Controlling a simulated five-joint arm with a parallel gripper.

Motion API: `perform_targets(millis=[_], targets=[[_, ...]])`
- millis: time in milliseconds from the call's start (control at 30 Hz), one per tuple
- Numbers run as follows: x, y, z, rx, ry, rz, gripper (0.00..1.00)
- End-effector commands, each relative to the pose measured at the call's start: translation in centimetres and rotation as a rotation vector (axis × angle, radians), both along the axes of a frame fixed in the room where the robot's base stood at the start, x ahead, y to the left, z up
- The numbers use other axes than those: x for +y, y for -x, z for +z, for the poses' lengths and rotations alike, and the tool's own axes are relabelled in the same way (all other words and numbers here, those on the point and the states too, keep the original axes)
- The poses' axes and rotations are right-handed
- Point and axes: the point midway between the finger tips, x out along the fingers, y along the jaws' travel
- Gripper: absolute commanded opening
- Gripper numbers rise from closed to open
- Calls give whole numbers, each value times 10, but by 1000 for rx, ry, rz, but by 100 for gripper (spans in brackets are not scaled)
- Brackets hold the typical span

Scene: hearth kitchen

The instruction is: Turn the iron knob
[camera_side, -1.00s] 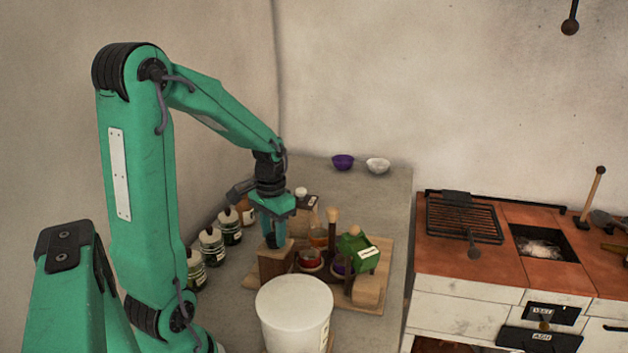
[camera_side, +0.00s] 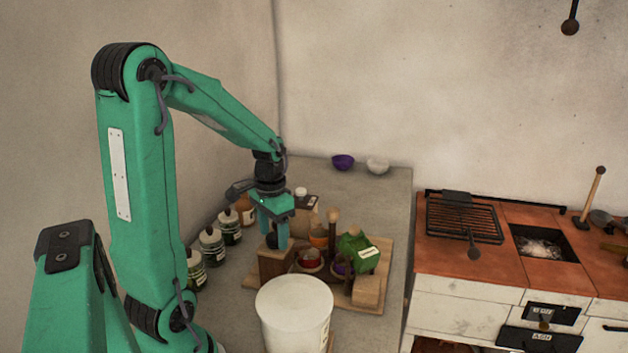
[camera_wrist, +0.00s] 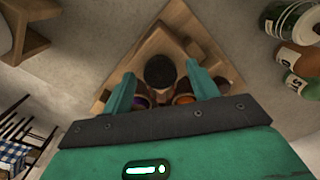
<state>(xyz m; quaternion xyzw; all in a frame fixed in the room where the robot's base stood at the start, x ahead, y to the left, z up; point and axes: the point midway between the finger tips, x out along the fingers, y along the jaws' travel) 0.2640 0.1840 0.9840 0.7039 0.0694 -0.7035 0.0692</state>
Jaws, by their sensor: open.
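The iron knob (camera_wrist: 160,72) is a dark, round knob seen from above in the wrist view. My gripper (camera_wrist: 161,88) is open, with one green finger on each side of the knob; I cannot tell whether either touches it. In the side view the knob (camera_side: 271,241) is a small dark shape on top of a wooden block (camera_side: 276,266), partly hidden by my gripper (camera_side: 274,238), which points down over it. The block stands on a wooden board (camera_side: 376,296).
Red and purple cups, a brush-like wooden handle (camera_side: 333,217) and a green item (camera_side: 357,252) crowd the board. A white bucket (camera_side: 294,308) stands in front. Several bottles (camera_side: 211,246) line the left. Bowls (camera_side: 343,162) sit behind; a stove (camera_side: 463,217) stands right.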

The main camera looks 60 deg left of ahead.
Motion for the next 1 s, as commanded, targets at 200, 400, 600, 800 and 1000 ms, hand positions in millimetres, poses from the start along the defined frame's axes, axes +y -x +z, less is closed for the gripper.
perform_targets(millis=[200,400,600,800,1000], targets=[[0,0,3,0,0,0,59],[0,-1,20,-4,-3,0,59],[0,-1,46,-3,-2,0,59],[0,-1,68,-3,-2,0,59],[0,0,78,-1,0,0,59]])
